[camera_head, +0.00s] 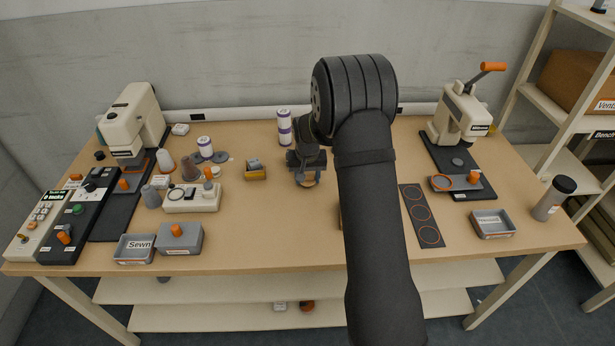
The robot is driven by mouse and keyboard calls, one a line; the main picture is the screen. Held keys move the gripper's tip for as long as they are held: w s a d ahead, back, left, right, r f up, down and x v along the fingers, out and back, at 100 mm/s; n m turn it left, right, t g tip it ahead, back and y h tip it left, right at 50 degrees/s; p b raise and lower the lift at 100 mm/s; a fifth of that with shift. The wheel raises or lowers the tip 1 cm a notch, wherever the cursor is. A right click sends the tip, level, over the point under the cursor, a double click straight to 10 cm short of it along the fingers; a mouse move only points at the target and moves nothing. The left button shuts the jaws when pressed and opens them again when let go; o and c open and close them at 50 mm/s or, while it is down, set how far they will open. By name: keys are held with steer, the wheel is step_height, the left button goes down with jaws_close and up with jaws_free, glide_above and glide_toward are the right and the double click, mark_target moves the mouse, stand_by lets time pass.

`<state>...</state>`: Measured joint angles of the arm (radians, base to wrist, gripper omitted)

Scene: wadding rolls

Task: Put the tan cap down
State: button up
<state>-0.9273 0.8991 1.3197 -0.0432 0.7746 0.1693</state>
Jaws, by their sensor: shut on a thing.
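My gripper (306,172) points down over the middle of the table (270,235), behind the bend of my dark arm. It is shut on the tan cap (311,185), a small rounded tan edge of which shows just under the fingers. Most of the cap is hidden by the gripper. I cannot tell whether the cap touches the tabletop or hangs just above it.
White-and-purple rolls (284,127) stand behind the gripper to the left. A dark strip with orange rings (422,215) lies to the right, near a hand press (460,118).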

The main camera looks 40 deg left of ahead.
mark_target(307, 184)
steer(key=shift+f, duration=0.15)
steer(key=o, duration=0.9)
steer(key=shift+o, duration=0.2)
step_height(307, 184, up, 12)
steer(key=s+d, duration=0.1)
steer(key=shift+s+f, duration=0.15)
steer(key=shift+f, duration=0.1)
steer(key=shift+d+r, duration=0.1)
steer(key=shift+r, duration=0.25)
steer(key=c, duration=0.6)
